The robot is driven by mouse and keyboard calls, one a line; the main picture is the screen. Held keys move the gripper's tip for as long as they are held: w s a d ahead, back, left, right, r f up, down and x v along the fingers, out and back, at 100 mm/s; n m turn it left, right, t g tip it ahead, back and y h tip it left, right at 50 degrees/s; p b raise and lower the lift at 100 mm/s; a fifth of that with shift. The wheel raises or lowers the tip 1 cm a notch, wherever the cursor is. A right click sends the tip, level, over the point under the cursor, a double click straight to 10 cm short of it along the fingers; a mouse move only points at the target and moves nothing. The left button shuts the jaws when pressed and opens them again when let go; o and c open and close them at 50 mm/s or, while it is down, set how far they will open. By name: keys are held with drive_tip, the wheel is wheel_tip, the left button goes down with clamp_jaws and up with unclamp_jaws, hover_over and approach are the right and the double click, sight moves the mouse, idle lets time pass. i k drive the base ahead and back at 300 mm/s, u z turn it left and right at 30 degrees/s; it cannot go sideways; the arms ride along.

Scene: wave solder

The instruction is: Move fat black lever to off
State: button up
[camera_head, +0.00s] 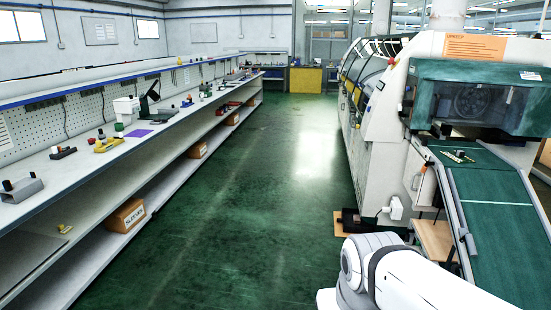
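I cannot clearly make out a fat black lever at this size. A grey angled box (22,189) at the near end of the left bench has a short black upright part (7,185) on it, which may be a lever or a knob. Its setting cannot be read. A dark box with red parts (63,152) lies farther along the same bench. The large white wave solder machine (386,122) stands on the right, with small controls on its side too small to tell apart. My white arm shows at the bottom right, but my gripper is outside the picture.
The long left bench (172,128) carries a yellow tool (108,145), a purple sheet (138,133) and a white bin (126,108). Cardboard boxes (126,215) sit on its lower shelf. A green conveyor (492,205) slopes down at right. The green floor aisle (245,190) between is clear.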

sight(408, 236)
drive_tip(key=z, duration=0.05)
drive_tip(key=i, duration=1.6)
drive_tip(key=z, duration=0.6)
drive_tip(key=i, duration=1.75)
drive_tip(key=z, duration=0.55)
